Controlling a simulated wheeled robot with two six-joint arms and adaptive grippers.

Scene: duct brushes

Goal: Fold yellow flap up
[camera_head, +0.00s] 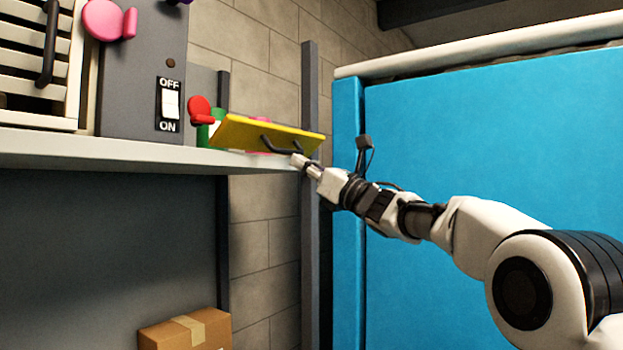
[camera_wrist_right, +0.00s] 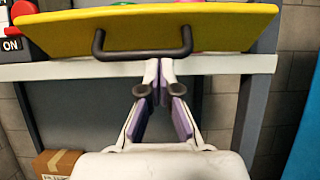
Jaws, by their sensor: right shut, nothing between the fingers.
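The yellow flap (camera_head: 265,136) is at the right end of the shelf in the head view, tilted, with a dark bar handle (camera_head: 275,147) on its face. In the right wrist view the flap (camera_wrist_right: 200,28) spans the top, and its handle (camera_wrist_right: 142,54) runs across above the fingertips. My right gripper (camera_head: 301,163) is shut and empty, its tips just below the handle near the shelf's front edge. In the wrist view the right gripper (camera_wrist_right: 159,66) has its fingertips together; whether they touch the handle I cannot tell. My left gripper is not in view.
The grey shelf (camera_head: 110,150) carries a panel with an OFF/ON switch (camera_head: 169,104), a pink knob (camera_head: 108,20) and a red knob (camera_head: 200,109). A cardboard box (camera_head: 186,330) is below. A blue panel (camera_head: 490,130) stands behind my right arm.

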